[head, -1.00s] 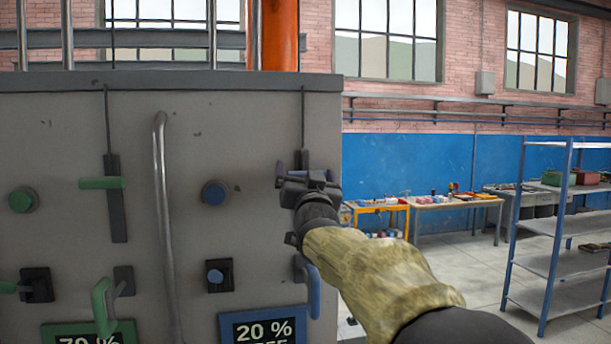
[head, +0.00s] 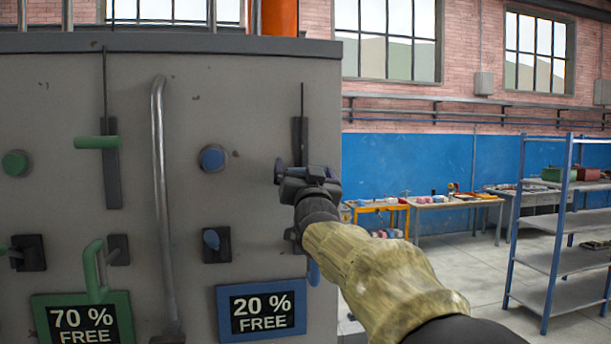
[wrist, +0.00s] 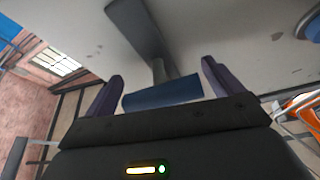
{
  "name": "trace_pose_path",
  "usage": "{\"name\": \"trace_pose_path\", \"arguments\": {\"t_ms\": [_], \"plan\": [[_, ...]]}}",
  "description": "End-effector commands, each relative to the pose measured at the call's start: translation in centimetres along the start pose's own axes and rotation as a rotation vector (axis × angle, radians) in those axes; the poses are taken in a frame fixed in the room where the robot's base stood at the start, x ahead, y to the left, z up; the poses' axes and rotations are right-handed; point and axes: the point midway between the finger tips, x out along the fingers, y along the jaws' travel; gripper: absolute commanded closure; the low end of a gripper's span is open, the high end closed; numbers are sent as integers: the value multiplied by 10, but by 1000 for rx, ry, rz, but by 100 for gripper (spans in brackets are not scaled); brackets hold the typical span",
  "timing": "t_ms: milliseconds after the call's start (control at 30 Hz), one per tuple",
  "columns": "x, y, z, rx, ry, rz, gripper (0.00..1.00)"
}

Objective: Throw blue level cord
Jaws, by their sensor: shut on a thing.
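The blue level cord is a blue bar handle (wrist: 162,92) on a dark vertical slot plate (head: 299,132), with a thin cord running up from it on the grey panel (head: 240,110). My gripper (head: 308,182) is at the handle near the panel's right edge. In the wrist view the bar lies between the two fingers, and my gripper is shut on it. In the head view the gripper hides most of the handle and the lower part of the slot; only a dark bluish end shows at its left.
A matching green handle (head: 97,142) sits on its own slot at left. Shelving (head: 560,225) stands at right.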

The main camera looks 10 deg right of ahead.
Motion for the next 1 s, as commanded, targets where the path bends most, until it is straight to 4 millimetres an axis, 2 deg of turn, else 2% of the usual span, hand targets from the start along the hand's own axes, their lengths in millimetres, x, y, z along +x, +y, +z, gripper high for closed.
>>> {"name": "trace_pose_path", "arguments": {"t_ms": [333, 367, 400, 633, 767, 1000], "plan": [[0, -1, 2, -2, -2, -2, 49], [0, -1, 2, -2, -2, -2, 4], [0, -1, 2, -2, -2, -2, 0], [-1, 0, 1, -1, 0, -1, 0], [-8, 0, 2, 0, 1, -1, 0], [-44, 0, 5, 1, 2, -3, 0]]}}
